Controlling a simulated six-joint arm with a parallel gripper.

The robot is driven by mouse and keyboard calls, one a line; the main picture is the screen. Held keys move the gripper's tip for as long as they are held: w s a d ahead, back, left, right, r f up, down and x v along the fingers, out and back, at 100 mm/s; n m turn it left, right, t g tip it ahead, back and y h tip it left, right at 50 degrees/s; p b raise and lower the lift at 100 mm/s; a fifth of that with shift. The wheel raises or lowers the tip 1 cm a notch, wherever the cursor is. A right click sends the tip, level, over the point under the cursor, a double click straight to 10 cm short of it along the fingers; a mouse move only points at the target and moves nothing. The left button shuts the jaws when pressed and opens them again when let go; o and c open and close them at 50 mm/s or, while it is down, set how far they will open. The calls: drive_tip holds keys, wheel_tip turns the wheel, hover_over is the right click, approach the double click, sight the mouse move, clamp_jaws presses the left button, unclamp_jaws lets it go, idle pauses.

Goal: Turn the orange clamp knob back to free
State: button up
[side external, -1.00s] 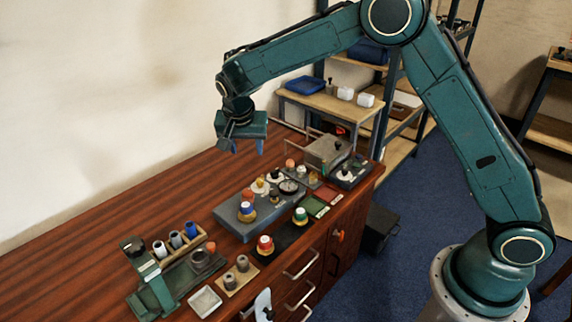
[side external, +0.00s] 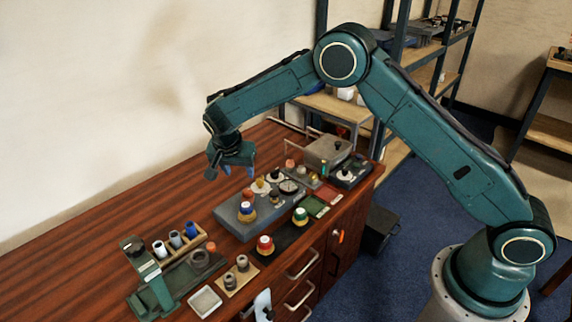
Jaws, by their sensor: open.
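A small orange knob (side external: 290,164) stands at the back of the grey manifold block (side external: 232,222), near its far right end. It is too small to tell which way it is turned. My gripper (side external: 238,170) hangs above the bench, behind and to the left of the block. Its two blue fingertips point down and stand apart, with nothing between them. It is to the left of the orange knob and touches nothing.
Several colour-capped knobs, a white dial and a gauge crowd the block. A grey box (side external: 327,150) stands to its right. A rack of cylinders (side external: 182,241) and a green press (side external: 150,280) stand front left. The bench's back left (side external: 110,215) is clear.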

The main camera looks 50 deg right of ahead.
sight(247, 191)
drive_tip(key=x, duration=1.1)
drive_tip(key=shift+w+d+f, duration=0.15)
drive_tip(key=shift+f, duration=0.05)
drive_tip(key=shift+c, duration=0.4)
drive_tip(key=c, duration=0.9)
